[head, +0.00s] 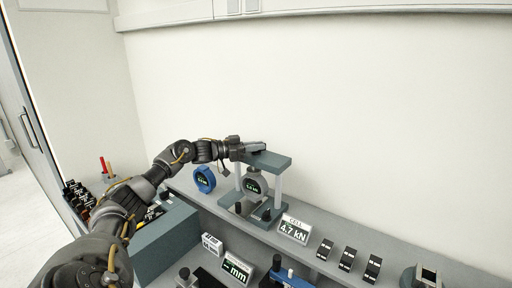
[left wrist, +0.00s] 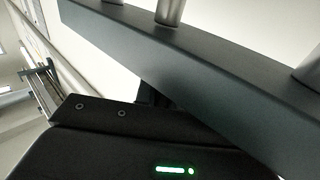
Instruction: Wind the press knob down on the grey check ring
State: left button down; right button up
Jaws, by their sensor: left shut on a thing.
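The press is a blue-grey frame with a crossbar (head: 270,160) on two pale posts, standing on the shelf. The grey check ring (head: 264,185) stands upright under the crossbar, with a small lit dial. My left gripper (head: 254,149) reaches in from the left and is shut at the top of the crossbar. The press knob is hidden by the gripper, so its grip on the knob is not seen directly. In the left wrist view the crossbar (left wrist: 200,80) runs diagonally close by the dark gripper body. My right gripper is not in view.
A "CELL" display (head: 294,229) reads 4.7 kN, right of the press. A blue ring (head: 204,179) stands left of it. Several black clamps (head: 347,259) line the shelf to the right. An mm display (head: 237,269) sits lower in front.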

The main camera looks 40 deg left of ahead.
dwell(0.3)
pick_arm(q)
jog(key=c, duration=1.5)
grip_release()
jog(key=shift+s+a+f, duration=0.1)
jog(key=shift+s+a, duration=0.05)
jog(key=shift+b+v, duration=3.05)
jog(key=shift+v, duration=2.1)
jog(key=shift+a, duration=0.1)
